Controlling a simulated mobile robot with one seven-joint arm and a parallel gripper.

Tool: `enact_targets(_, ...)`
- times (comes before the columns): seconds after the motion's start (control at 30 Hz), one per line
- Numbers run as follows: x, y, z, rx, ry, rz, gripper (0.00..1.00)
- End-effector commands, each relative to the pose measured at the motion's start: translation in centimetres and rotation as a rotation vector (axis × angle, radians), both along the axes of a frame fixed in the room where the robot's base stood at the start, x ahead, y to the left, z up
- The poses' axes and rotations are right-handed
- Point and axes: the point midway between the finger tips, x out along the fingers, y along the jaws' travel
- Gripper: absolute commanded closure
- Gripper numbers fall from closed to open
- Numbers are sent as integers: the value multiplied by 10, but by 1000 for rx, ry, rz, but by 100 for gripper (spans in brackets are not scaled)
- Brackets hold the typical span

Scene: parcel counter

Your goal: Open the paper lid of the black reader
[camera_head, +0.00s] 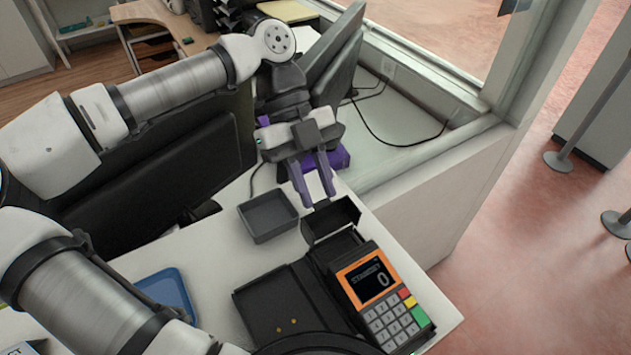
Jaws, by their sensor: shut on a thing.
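The black reader (366,264) sits on the white counter, with an orange-framed screen showing 0 and a keypad facing the front right. Its black paper lid (333,220) stands raised at the reader's back end, tilted up from the body. My gripper (318,200) reaches down from behind, with its fingertips at the lid's upper left edge. It is shut on the lid; the exact contact is small and partly hidden.
An empty dark tray (268,216) lies left of the lid. A flat black pad (285,304) adjoins the reader's left side. A blue tray (167,291) lies further left. A purple object (341,158) is behind my gripper. A low wall (425,200) borders the counter at right.

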Motion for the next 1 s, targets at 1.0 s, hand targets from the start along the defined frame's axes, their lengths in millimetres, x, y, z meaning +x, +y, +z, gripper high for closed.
enact_targets(1.0, 50, 32, 76, 1, -3, 3, 51)
